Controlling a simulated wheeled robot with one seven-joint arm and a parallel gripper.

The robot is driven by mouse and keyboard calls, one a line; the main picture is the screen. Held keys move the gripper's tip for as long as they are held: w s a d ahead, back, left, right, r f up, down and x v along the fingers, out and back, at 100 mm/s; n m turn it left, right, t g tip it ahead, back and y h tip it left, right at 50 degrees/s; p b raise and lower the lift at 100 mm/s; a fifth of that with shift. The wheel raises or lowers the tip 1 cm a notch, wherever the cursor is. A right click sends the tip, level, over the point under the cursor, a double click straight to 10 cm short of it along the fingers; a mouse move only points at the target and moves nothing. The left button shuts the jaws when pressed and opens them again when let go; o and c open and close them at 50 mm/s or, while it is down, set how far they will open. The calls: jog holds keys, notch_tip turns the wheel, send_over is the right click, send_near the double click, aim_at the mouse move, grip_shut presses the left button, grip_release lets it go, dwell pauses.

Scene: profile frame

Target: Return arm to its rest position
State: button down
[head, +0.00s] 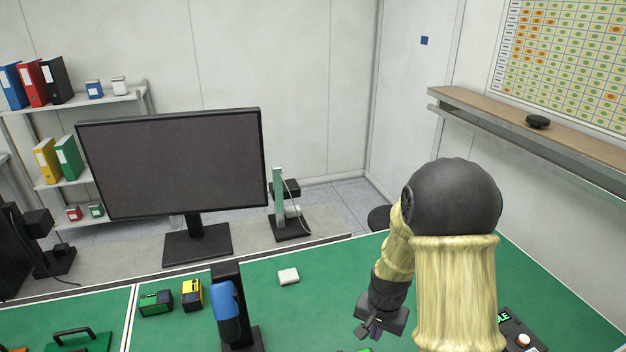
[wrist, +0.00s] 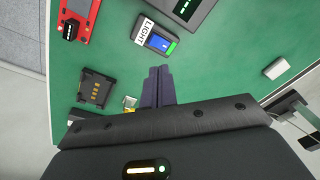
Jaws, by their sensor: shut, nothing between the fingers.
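My arm rises at the right of the head view, with a black joint cap and pale yellow links. My gripper (head: 372,328) hangs low over the green table, left of the thick arm link. In the wrist view my gripper (wrist: 158,72) shows its two dark fingers together, with nothing between them. The fingers point over the green tabletop (wrist: 215,65) and appear to be above it, apart from the objects. The exact height is hard to tell.
A monitor (head: 175,160) stands behind the table. A black stand with a blue part (head: 227,310), a white block (head: 289,276) and a yellow-black box (head: 192,294) are left of my gripper. The wrist view shows a LIGHT-labelled device (wrist: 156,38) and a black holder (wrist: 97,90). A shelf (head: 540,120) runs along the right wall.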

jog(key=s+r+n+t+b, duration=0.1)
jog(key=s+r+n+b, duration=0.2)
jog(key=s+r+n, duration=0.2)
jog(key=s+r, duration=0.3)
jog(key=s, duration=0.3)
jog(key=shift+n+t, duration=0.3)
jog(key=shift+d, duration=0.1)
dwell(0.5)
